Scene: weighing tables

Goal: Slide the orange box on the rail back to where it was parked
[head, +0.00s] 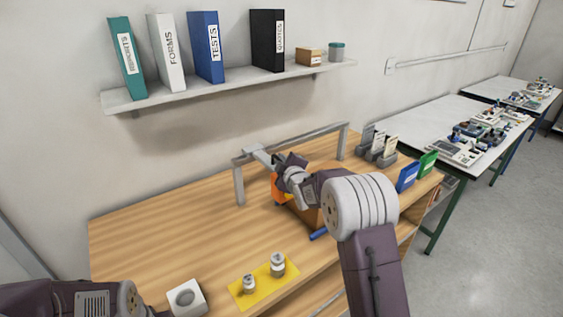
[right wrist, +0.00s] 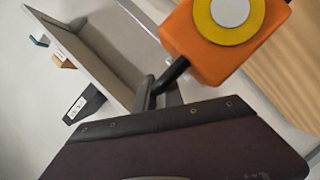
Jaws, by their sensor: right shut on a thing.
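The orange box (head: 277,190) is by the grey rail (head: 302,140) on the wooden table, mostly hidden behind my right arm. In the right wrist view the orange box (right wrist: 205,50) shows close up with a yellow disc with a pale centre, and a black rod runs from it. My right gripper (head: 283,168) is shut at the orange box, just in front of the rail; the exact grip is hard to see.
A yellow mat (head: 264,290) with two metal weights and a white block (head: 187,299) sit near the table's front. Card holders (head: 376,147) and blue and green folders stand at the right. A wall shelf (head: 230,87) holds binders. The table's left is clear.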

